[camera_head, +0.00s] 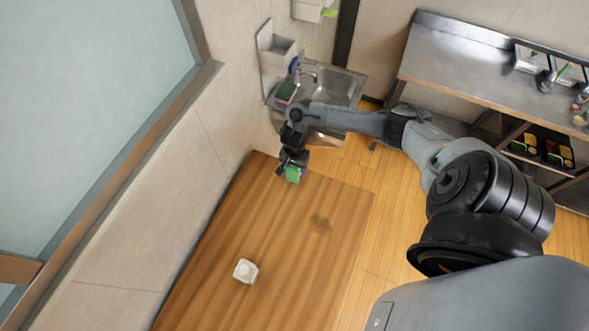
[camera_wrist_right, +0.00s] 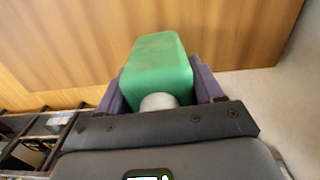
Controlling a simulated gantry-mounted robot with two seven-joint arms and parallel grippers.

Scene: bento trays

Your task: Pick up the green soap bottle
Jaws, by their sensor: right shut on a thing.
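The green soap bottle (camera_head: 292,175) is at the far end of the wooden table in the head view. In the right wrist view the green soap bottle (camera_wrist_right: 157,72) sits between the two fingers, with its pale round top toward the palm. My right gripper (camera_head: 288,167) is shut on it. The right gripper also shows in the wrist view (camera_wrist_right: 162,92), with one finger on each side of the bottle. Whether the bottle touches the table is hard to tell. My left gripper is not in view.
A white block-like item (camera_head: 245,271) stands on the wooden table (camera_head: 290,235). A metal sink (camera_head: 340,88) is behind the table, by the wall. A steel counter (camera_head: 460,60) with trays and a shelf below is at the right. Most of the tabletop is clear.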

